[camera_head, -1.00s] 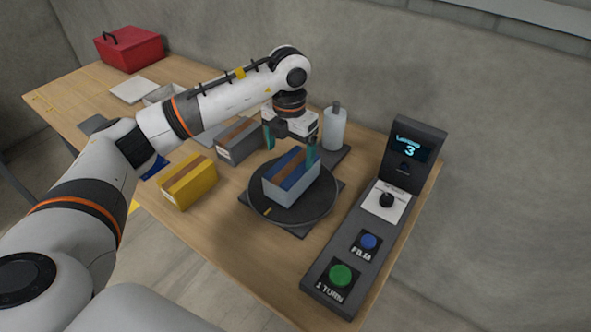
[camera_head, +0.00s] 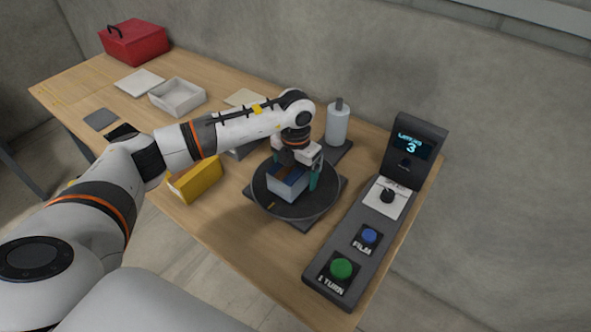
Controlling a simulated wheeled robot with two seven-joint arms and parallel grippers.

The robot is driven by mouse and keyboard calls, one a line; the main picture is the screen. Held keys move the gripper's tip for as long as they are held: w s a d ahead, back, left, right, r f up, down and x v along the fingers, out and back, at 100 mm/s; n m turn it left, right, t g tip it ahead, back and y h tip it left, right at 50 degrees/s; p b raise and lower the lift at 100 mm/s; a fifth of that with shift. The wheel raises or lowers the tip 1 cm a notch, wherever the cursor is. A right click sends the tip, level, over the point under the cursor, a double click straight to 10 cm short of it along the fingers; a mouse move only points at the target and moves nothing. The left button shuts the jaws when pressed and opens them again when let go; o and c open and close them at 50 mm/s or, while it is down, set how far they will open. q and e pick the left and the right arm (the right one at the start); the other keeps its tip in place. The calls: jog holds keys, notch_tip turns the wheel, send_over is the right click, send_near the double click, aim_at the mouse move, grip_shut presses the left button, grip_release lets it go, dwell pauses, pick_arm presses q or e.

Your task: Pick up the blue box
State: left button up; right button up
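The blue box (camera_head: 286,187) stands on the round dark turntable (camera_head: 265,200) near the middle of the table. Its side is pale grey-blue and its top is blue with a brown band, now mostly covered by my gripper. My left gripper (camera_head: 296,172) points down from above, low over the box. Its teal fingers are apart, and the right one shows beside the box's right side. The left finger is mostly hidden, and I cannot see whether either finger touches the box. My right gripper is not in view.
A control panel (camera_head: 345,235) with buttons is at right. A white tray (camera_head: 178,97) and red toolbox (camera_head: 135,43) are farther back.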

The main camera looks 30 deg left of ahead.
pick_arm(q)
jog(key=shift+w, duration=0.1)
jog(key=c, duration=1.4)
